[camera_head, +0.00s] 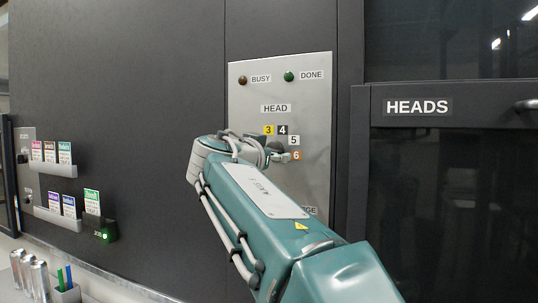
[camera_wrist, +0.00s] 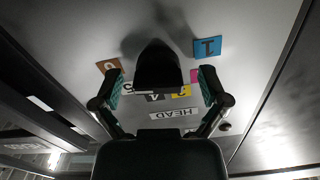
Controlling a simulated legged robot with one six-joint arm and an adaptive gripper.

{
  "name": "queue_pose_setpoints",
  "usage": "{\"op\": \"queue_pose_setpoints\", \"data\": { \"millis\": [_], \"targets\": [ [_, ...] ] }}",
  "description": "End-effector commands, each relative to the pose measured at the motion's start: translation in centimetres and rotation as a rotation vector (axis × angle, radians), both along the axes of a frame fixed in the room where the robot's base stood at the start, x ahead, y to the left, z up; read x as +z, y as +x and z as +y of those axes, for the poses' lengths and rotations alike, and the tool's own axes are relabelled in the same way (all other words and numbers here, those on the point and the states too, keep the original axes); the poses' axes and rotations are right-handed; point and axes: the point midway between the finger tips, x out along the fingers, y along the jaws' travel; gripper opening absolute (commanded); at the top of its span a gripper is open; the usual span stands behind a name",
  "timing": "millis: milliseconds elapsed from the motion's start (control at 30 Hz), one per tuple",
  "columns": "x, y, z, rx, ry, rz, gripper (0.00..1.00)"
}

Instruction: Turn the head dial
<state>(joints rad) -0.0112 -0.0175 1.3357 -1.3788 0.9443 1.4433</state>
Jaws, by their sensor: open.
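The head dial (camera_wrist: 158,66) is a black knob on the grey metal panel, seen close up and upside down in the wrist view. Numbered tiles ring it, among them a blue one (camera_wrist: 207,47), a yellow 3 (camera_wrist: 181,91) and an orange-brown one (camera_wrist: 109,65). My gripper (camera_wrist: 161,76) is open, with one finger on either side of the dial and a visible gap at each side. Which tile the dial points to is unclear. In the head view my arm hides most of the dial; tiles 3, 4, 5 and 6 (camera_head: 296,156) show.
Above the dial, the panel (camera_head: 315,90) has a dark BUSY lamp (camera_head: 243,80) and a green DONE lamp (camera_head: 289,76). A HEADS cabinet door (camera_head: 440,150) stands at right. Card holders (camera_head: 54,169) and silver cans (camera_head: 38,275) are at left.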

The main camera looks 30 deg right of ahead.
Motion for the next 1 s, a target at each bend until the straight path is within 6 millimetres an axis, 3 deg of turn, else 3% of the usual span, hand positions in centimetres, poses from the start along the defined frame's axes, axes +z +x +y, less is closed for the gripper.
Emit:
{"op": "queue_pose_setpoints", "data": {
  "millis": [233,700,1000],
  "targets": [
    [0.1,-0.6,0.9,0.002,-0.001,-0.002,0.94],
    [0.0,-6.0,8.0,0.005,-0.001,-0.001,0.94],
    [-0.1,-7.3,9.6,0.001,-0.001,0.001,0.94]
  ]
}}
